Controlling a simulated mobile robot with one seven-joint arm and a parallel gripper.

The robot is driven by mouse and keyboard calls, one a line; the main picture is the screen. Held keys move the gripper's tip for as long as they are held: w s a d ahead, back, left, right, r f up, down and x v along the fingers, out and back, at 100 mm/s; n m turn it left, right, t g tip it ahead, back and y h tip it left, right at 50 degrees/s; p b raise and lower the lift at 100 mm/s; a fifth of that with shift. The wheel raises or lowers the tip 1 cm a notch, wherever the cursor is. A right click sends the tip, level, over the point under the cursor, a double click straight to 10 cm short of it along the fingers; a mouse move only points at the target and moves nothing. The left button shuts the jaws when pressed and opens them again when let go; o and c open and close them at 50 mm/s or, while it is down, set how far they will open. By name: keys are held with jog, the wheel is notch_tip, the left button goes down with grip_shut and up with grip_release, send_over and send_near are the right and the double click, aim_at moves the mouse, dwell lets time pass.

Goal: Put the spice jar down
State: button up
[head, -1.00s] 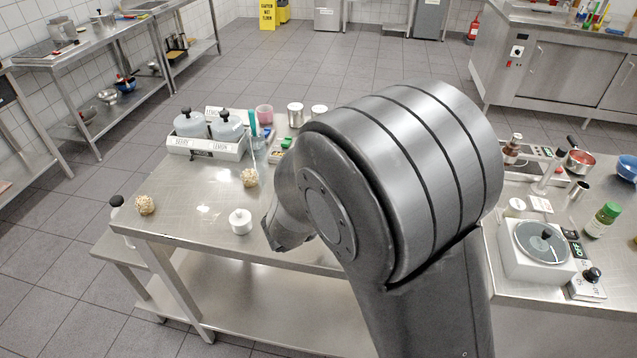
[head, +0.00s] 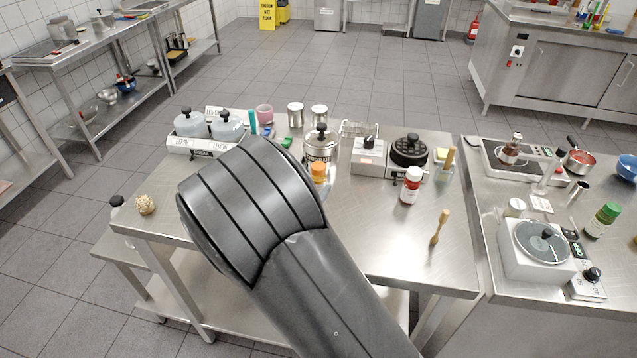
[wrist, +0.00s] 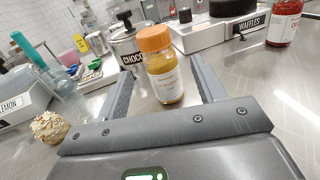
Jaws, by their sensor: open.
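The spice jar (head: 319,182), with an orange lid, stands on the steel table just in front of the chocolate pot (head: 321,148). In the wrist view the jar (wrist: 165,80) shows a pale label and yellow-brown contents. My gripper (wrist: 160,72) is open, with one finger on each side of the jar. A gap shows between the jar and the right finger; contact on the left is hard to tell. In the head view my arm hides the gripper and the jar's lower part.
A waffle maker (head: 408,150) stands behind and right of the jar, and a red bottle (head: 411,186) with a white cap stands nearer. A nut-covered ball (wrist: 49,127) is left of my gripper.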

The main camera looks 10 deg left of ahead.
aim_at(324, 167)
jog(key=x, duration=0.5)
jog(key=shift+r, duration=0.1)
jog(key=c, duration=1.2)
jog(key=shift+r, duration=0.1)
jog(key=shift+r, duration=0.5)
jog(key=r, duration=0.1)
jog(key=d+r, duration=0.1)
jog(key=r, duration=0.1)
jog(key=shift+s+d+r, duration=0.1)
jog(key=shift+d+r, duration=0.15)
jog(key=shift+r, duration=0.1)
jog(key=s+d+r+n+y, duration=0.1)
jog(key=d+r+n+y, duration=0.2)
jog(key=d+r, duration=2.4)
jog(key=shift+d+r+t+y, duration=0.35)
jog(key=shift+r+y, duration=0.15)
jog(key=shift+y, duration=0.3)
